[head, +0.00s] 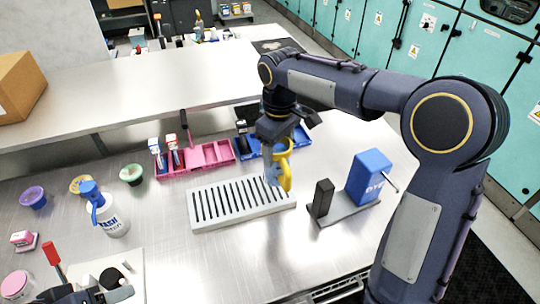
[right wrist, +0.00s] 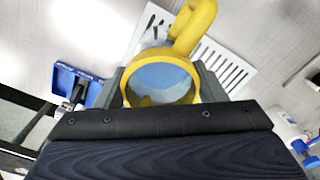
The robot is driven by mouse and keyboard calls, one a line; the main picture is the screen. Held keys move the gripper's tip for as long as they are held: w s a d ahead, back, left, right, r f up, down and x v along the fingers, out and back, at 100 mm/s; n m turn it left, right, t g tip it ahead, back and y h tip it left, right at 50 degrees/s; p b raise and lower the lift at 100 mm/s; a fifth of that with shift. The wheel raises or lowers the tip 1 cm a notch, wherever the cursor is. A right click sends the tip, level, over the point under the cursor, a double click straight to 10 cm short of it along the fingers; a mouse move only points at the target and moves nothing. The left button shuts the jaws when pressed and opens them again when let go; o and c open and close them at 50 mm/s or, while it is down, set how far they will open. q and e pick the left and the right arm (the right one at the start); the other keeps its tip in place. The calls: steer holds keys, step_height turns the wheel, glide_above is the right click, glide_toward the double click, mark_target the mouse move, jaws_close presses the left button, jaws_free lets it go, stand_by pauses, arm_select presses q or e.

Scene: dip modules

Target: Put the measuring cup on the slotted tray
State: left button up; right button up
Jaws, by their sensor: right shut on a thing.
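The measuring cup (head: 286,172) is yellow with a pale blue inside. My right gripper (head: 274,140) is shut on it and holds it over the right end of the slotted tray (head: 215,219). In the right wrist view the cup (right wrist: 160,82) sits between the fingers, with its yellow loop handle pointing up in the picture. The slotted tray (right wrist: 238,72), pale with dark slots, shows behind it. The gap between cup and tray is hard to judge. My left gripper (head: 112,284) is partly in view at the bottom left; its jaws are unclear.
A pink bin (head: 208,155) and a blue bin (head: 249,151) stand behind the tray. A blue box and black block on a grey base (head: 348,210) stand to the right. A white spray bottle (head: 112,220) and small bowls (head: 132,174) are to the left.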

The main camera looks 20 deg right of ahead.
steer(key=shift+w+a+f, duration=0.2)
steer(key=shift+w+f, duration=0.25)
steer(key=shift+f, duration=0.15)
steer(key=shift+w+a+f, duration=0.2)
steer(key=shift+w+f, duration=0.2)
steer(key=shift+f, duration=0.15)
steer(key=shift+w+a+f+p, duration=0.1)
steer(key=shift+w+f+p, duration=0.1)
steer(key=shift+f, duration=0.75)
steer(key=shift+w+a+f+p, duration=0.1)
steer(key=shift+f+p, duration=0.1)
steer(key=shift+f, duration=0.75)
steer(key=shift+f, duration=0.15)
steer(key=o, duration=1.3)
